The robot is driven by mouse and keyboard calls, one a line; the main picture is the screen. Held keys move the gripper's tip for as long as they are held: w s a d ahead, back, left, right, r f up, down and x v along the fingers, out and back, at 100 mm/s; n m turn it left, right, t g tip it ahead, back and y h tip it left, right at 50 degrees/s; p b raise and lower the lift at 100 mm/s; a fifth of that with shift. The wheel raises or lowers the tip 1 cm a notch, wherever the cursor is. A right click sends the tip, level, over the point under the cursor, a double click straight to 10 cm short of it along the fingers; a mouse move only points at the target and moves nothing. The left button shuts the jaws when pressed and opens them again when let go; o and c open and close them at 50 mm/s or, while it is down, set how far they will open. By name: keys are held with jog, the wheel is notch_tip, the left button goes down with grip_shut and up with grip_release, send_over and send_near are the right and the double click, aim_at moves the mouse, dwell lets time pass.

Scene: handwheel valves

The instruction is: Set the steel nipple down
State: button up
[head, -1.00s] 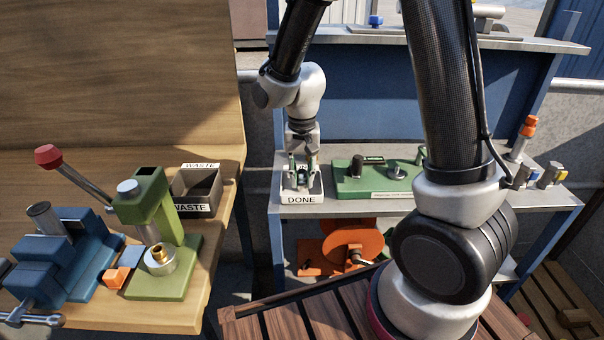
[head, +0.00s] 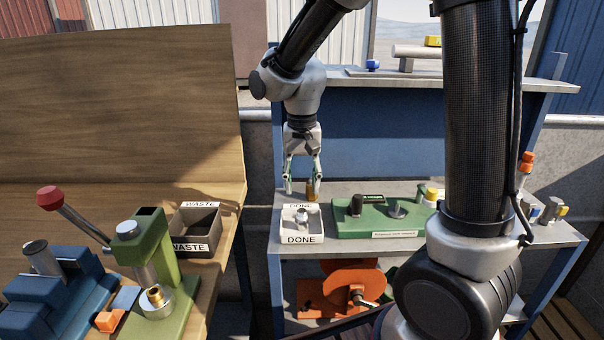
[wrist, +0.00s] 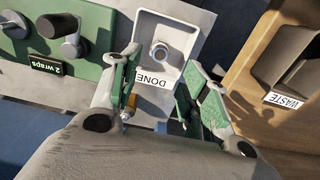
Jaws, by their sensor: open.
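The steel nipple (head: 302,217) sits in the white DONE tray (head: 302,239) on the metal shelf. In the wrist view the nipple (wrist: 160,53) shows its round open end inside the tray (wrist: 188,27). My gripper (head: 303,188) is open and empty above the tray, its fingers apart and clear of the nipple. In the wrist view my fingers (wrist: 163,66) stand on either side of the tray's labelled edge.
The green fixture (head: 380,219) stands right of the tray. The WASTE bin (head: 197,226) and green press (head: 150,250) are on the wooden bench at left. Open space lies above the tray.

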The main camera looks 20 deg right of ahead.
jog(key=s+d+r+n+t, duration=0.1)
jog(key=s+d+r+t, duration=0.1)
jog(key=s+d+r, duration=0.7)
jog(key=s+d+r+n+t, duration=0.2)
jog(key=s+d, duration=0.3)
jog(key=s, duration=0.5)
jog(key=shift+d+r+n, duration=0.3)
jog(key=shift+d, duration=0.05)
